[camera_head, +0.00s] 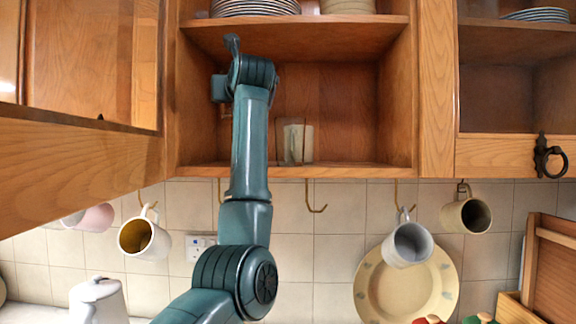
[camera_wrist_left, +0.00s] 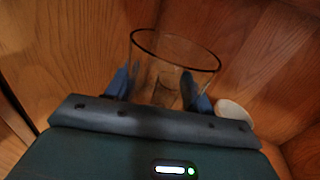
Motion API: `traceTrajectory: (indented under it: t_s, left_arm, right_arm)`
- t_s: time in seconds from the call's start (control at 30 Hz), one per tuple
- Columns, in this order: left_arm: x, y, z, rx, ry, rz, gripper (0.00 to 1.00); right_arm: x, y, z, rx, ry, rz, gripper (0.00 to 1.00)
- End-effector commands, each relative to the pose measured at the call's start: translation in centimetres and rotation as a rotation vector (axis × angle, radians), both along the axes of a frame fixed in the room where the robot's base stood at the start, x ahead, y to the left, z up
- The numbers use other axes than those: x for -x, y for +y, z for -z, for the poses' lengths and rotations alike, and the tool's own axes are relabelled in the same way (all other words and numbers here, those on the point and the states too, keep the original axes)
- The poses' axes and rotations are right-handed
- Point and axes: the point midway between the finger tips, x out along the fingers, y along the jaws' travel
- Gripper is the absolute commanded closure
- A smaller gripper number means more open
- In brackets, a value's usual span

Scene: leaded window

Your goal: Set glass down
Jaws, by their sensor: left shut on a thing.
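A clear drinking glass with a dark rim (camera_wrist_left: 172,62) stands between the blue fingers of my left gripper (camera_wrist_left: 157,88) in the left wrist view. The gripper is shut on it. In the head view my left arm reaches up into the open wooden cabinet, and its links hide the gripper. Faint dark upright lines beside a whitish cup (camera_head: 296,143) may be a glass's sides, but I cannot tell. Whether the glass's base touches the shelf (camera_head: 345,171) is hidden. My right gripper is not in view.
The cup stands on the cabinet's lower shelf; a white rounded thing (camera_wrist_left: 234,112) lies right of the glass in the wrist view. Plates (camera_head: 255,7) sit on the upper shelf (camera_head: 300,27). Mugs (camera_head: 407,243) hang below. The lower shelf's right part is clear.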

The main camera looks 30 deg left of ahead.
Motion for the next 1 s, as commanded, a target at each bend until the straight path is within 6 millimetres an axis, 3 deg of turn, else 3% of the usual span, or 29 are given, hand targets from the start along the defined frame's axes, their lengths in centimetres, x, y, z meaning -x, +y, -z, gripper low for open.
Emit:
traceTrajectory:
  t_s: [0.13,0.33,0.73,1.0]
  left_arm:
    - [0.1,0.0,0.5,-0.001,-0.001,0.0,0.79]
    - [0.1,0.1,4.1,-0.001,0.0,-0.003,0.79]
    - [0.1,0.0,9.0,-0.001,0.0,-0.001,0.79]
    - [0.2,0.0,9.8,-0.001,-0.003,0.0,0.79]
  right_arm:
    - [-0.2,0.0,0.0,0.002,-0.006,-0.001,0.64]
    - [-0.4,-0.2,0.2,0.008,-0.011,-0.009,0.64]
    - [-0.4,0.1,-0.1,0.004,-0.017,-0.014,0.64]
    - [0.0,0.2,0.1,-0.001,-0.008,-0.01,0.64]
